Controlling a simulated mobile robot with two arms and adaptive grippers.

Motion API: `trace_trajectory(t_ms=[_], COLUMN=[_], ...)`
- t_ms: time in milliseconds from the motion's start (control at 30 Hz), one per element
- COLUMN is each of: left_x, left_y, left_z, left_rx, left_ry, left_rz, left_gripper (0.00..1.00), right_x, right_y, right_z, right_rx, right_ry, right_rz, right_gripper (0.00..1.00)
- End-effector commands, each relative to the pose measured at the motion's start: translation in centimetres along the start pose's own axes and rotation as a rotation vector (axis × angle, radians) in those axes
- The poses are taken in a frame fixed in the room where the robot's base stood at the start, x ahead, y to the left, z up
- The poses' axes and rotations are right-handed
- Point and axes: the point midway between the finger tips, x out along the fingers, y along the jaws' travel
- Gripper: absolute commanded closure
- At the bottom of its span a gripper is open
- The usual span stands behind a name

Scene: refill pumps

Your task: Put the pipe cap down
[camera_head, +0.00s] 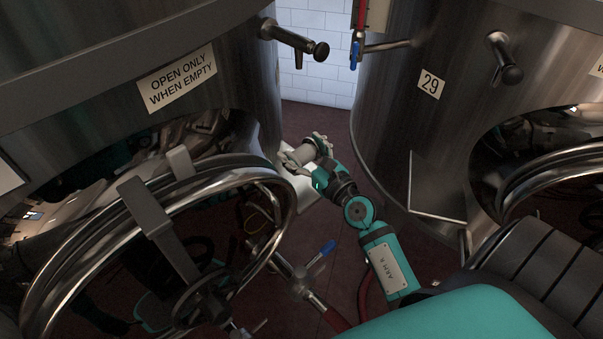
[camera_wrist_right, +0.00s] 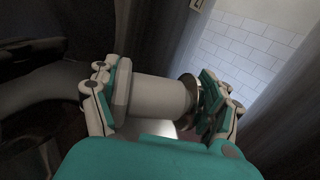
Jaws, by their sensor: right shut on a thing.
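The pipe cap (camera_wrist_right: 158,92) is a pale grey cylinder with a wider flange at its left end in the right wrist view. My right gripper (camera_wrist_right: 160,100) is shut on it, with fingers at both ends. In the head view, the right gripper (camera_head: 312,155) holds the pipe cap (camera_head: 303,154) in the air, near the gap between two steel tanks. A pale flat surface (camera_head: 303,187) shows below and behind the gripper, partly hidden by it. My left gripper is not in view.
A steel tank (camera_head: 90,75) with an open round hatch stands at left. Another tank (camera_head: 385,130), marked 29, stands at right. A blue-handled valve (camera_head: 320,257) and red hose (camera_head: 330,315) lie low in front. Dark red floor (camera_head: 325,123) shows between the tanks.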

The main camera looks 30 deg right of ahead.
Motion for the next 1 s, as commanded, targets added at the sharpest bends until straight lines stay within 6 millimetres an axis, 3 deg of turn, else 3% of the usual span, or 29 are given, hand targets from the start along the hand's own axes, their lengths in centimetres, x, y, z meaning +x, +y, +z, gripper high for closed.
trace_trajectory(t_ms=[300, 467, 900, 933, 1000], left_x=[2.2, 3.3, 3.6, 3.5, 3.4], left_y=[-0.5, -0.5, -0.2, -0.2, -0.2], left_z=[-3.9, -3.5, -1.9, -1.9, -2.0], left_rx=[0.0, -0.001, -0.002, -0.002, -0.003], left_ry=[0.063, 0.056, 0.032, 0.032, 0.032], left_rz=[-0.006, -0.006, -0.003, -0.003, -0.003], left_gripper=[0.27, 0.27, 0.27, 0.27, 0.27], right_x=[0.0, 0.0, 0.0, 0.0, 0.0], right_y=[0.0, -0.1, 0.0, 0.0, 0.0], right_z=[-3.9, -5.8, -6.3, -6.2, -6.2], right_rx=[-0.003, -0.002, 0.0, 0.001, 0.001], right_ry=[0.001, -0.002, -0.003, -0.002, -0.001], right_rz=[0.002, 0.001, 0.0, 0.0, 0.0], right_gripper=[0.62, 0.62, 0.62, 0.17, 0.08])
